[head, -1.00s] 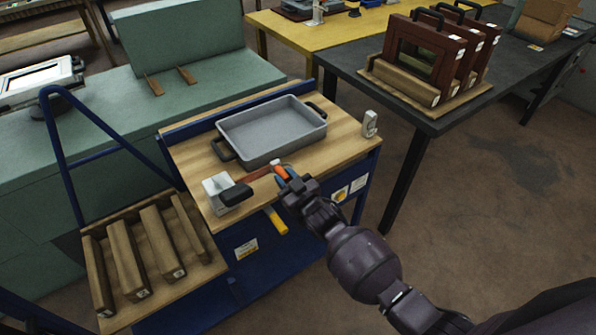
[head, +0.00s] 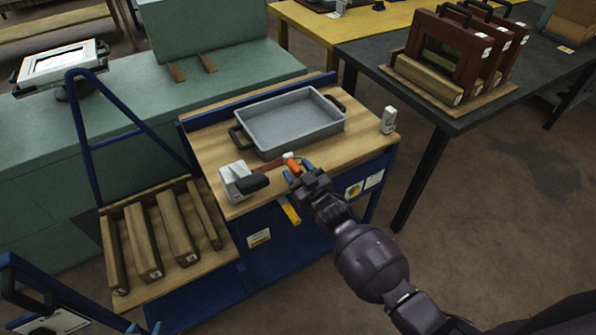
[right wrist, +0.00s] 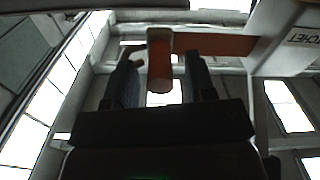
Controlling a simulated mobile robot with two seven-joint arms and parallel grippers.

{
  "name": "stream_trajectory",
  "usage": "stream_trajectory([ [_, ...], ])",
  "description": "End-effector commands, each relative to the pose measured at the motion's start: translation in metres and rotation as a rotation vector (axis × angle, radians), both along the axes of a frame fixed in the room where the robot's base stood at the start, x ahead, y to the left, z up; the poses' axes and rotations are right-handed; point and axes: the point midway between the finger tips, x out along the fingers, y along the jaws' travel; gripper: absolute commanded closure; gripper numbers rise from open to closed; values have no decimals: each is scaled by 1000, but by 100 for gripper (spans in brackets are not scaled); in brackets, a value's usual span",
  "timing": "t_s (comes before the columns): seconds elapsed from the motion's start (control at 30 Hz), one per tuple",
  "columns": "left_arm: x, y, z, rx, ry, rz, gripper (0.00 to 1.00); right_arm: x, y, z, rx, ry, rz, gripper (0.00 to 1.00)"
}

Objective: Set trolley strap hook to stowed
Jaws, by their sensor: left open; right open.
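The trolley (head: 222,225) is blue with a wooden top. On its front edge a white ratchet block (head: 231,182) with a black handle holds a red strap (head: 272,165). The strap ends in an orange hook (head: 294,168) with a pale collar. My right gripper (head: 298,172) is at the hook, with its fingers open. In the right wrist view the orange hook (right wrist: 159,72) hangs between the two open fingers, and a gap shows on both sides. My left gripper (head: 146,328) barely shows at the bottom edge, open and empty.
A grey tray (head: 290,122) lies on the trolley top, with a small white device (head: 388,121) to its right. A yellow handle (head: 289,210) hangs below the front edge. Wooden blocks (head: 143,243) lie on the lower shelf. A dark table (head: 400,98) with brown frames stands at the right.

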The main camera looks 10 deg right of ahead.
Motion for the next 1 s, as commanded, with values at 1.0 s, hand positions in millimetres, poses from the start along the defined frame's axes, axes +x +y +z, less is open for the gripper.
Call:
stream_trajectory([
  [1.0, -6, 2, 7, 1, 6, 5, 57, -102, -37, 0, 0, 0, 0, 49],
])
